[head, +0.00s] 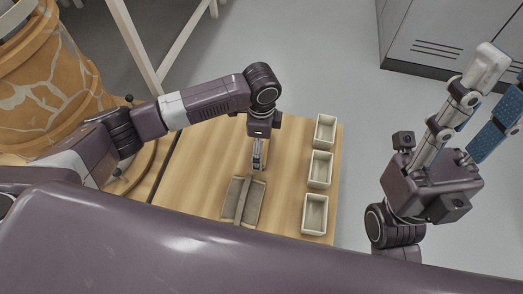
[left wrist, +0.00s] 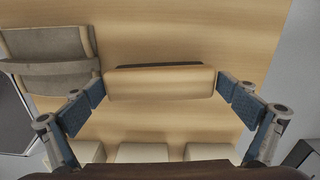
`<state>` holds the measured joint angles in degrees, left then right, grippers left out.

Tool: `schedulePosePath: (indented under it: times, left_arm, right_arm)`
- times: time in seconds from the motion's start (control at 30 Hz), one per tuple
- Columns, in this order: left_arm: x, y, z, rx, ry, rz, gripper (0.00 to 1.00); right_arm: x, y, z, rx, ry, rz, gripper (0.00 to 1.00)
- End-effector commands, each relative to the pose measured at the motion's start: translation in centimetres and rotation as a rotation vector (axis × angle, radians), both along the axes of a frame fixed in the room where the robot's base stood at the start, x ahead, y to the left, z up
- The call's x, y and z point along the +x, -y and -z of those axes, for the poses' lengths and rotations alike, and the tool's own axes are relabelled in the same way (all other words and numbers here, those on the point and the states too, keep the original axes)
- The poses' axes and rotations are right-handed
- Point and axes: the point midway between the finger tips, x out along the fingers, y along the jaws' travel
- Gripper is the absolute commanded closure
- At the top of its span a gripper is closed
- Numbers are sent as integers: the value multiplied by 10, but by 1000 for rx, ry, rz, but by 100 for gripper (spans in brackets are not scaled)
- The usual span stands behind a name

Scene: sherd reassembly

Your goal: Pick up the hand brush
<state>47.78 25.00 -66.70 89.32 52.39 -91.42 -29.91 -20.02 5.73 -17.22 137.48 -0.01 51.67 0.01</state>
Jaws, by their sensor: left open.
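The hand brush, a pale wooden block (left wrist: 160,85) with a dark strip along its far edge, lies in the left wrist view between my left gripper's fingers. My left gripper (head: 257,164) points down over the wooden table. Its blue-padded fingers (left wrist: 160,80) stand apart, one at each end of the block, with the pads close to the ends; I cannot tell whether they touch. In the head view the brush is mostly hidden under my gripper. My right gripper (head: 503,82) is raised at the right, away from the table, with its fingers apart and nothing between them.
A grey-brown padded rest (head: 225,199) with a raised bar lies near the gripper; it also shows in the left wrist view (left wrist: 48,82). Three pale open boxes (head: 325,116) line the table's right side. A cracked orange pot (head: 45,85) stands left. Grey cabinets (head: 425,30) stand behind.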

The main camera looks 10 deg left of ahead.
Motion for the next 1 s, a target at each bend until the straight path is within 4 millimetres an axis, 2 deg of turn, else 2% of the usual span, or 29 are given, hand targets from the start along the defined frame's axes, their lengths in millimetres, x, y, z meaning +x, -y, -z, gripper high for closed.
schedulePosePath:
  times: [0.2,0.5,0.77,1.0]
  left_arm:
    - [0,0,0,0,0,1,1]
    - [0,0,0,0,0,1,33]
    - [0,0,-2,-1,0,1,33]
    - [0,0,-22,-1,1,1,33]
  right_arm:
    - [0,0,-1,0,-1,0,65]
    - [0,0,0,-1,-2,0,65]
    - [0,0,-1,-1,-2,0,65]
    - [0,0,-12,-1,-2,0,65]
